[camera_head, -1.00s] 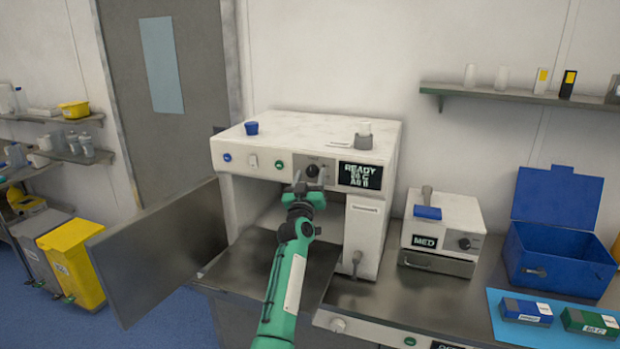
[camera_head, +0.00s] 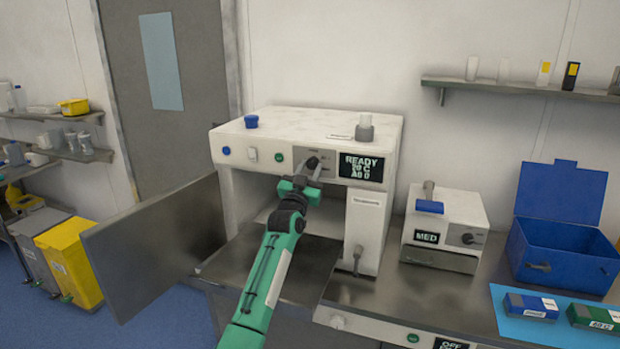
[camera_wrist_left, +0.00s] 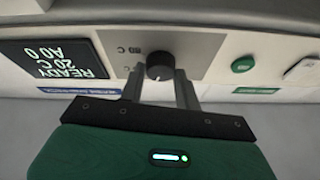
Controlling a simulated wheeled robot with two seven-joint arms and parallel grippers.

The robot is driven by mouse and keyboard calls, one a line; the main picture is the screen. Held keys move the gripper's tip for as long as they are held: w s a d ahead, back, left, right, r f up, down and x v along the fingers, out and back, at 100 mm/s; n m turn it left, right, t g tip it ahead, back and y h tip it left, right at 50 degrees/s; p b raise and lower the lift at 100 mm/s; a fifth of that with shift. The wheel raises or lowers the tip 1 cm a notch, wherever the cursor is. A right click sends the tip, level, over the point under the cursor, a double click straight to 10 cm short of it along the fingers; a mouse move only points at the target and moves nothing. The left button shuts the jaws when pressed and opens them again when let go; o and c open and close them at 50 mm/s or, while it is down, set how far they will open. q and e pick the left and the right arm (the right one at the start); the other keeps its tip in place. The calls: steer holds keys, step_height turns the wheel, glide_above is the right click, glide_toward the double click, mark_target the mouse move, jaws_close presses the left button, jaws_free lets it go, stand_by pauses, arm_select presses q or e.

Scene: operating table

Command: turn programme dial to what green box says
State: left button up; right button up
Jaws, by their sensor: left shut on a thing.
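The black programme dial (camera_head: 312,162) is on the front panel of the white machine (camera_head: 300,124). It also shows in the left wrist view (camera_wrist_left: 160,66). My left gripper (camera_head: 307,175) is in front of the dial with a finger on each side, shut on it. The screen (camera_head: 361,167) beside the dial reads READY, 20 C and A0 0. The green box (camera_head: 594,317) lies at the lower right; its white label is small and seems to read 60 C. My right gripper is not in view.
The machine's door (camera_head: 160,248) stands open at left, with a dark metal shelf (camera_head: 310,265) below the opening. A smaller white device marked MED (camera_head: 446,222), an open blue crate (camera_head: 563,262) and a blue box (camera_head: 531,306) stand to the right.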

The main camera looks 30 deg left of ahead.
arm_select(q)
steer(key=m, duration=0.1)
steer(key=m+h+b, duration=0.1)
steer(key=m, duration=0.1)
steer(key=shift+a+f, duration=0.15)
steer(key=shift+f, duration=0.05)
steer(key=m+h, duration=0.2)
steer(key=shift+r+m+b, duration=0.1)
steer(key=shift+m+b, duration=0.2)
steer(key=shift+b, duration=0.1)
steer(key=m+h, duration=0.2)
steer(key=m, duration=0.1)
steer(key=shift+a+r, duration=0.1)
steer(key=shift+m+h, duration=0.6)
steer(key=shift+m, duration=0.7)
steer(key=shift+m+p, duration=0.3)
steer(key=o, duration=1)
